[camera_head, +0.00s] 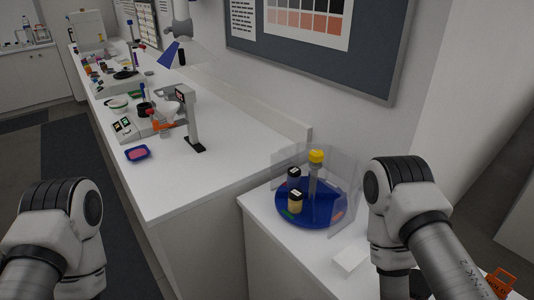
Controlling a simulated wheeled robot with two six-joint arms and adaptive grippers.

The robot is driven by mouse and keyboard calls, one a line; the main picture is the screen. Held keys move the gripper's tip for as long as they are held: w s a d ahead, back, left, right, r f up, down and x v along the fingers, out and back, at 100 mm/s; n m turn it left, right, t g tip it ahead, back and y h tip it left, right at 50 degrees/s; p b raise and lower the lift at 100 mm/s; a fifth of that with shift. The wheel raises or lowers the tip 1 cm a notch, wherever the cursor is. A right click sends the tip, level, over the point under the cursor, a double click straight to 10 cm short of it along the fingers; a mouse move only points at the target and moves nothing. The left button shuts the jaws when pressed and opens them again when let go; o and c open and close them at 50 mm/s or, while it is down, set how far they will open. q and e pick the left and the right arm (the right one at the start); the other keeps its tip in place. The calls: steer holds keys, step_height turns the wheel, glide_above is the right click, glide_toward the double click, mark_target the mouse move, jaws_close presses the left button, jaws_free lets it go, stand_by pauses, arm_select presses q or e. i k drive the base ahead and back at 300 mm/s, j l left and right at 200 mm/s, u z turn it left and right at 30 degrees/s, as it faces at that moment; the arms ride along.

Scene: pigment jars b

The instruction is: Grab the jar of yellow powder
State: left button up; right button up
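A small jar of yellow powder (295,206) with a dark lid stands upright on a round blue turntable (320,220), on the white counter at the right. A second dark-lidded jar (293,182) stands just behind it; its contents look dark. A grey post with a yellow knob (316,156) rises from the turntable, to the right of the jars. Clear panels stand around the back and right of the turntable. My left arm shows at the lower left and my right arm at the lower right, close to the turntable's right side. Neither gripper can be made out.
A long white bench (175,180) runs away at the left, with a grey stand (190,120), a blue dish with pink contents (138,153) and several small items. A white block (350,257) lies in front of the turntable. An orange object (499,281) is at the lower right.

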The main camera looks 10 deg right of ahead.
mark_target(295, 199)
steer(key=k+l+z, duration=0.1)
steer(key=k+z, duration=0.15)
steer(key=z, duration=0.15)
steer(key=k+l+z, duration=0.2)
steer(key=z, duration=0.2)
steer(key=k+l+z, duration=0.25)
steer(key=z, duration=0.2)
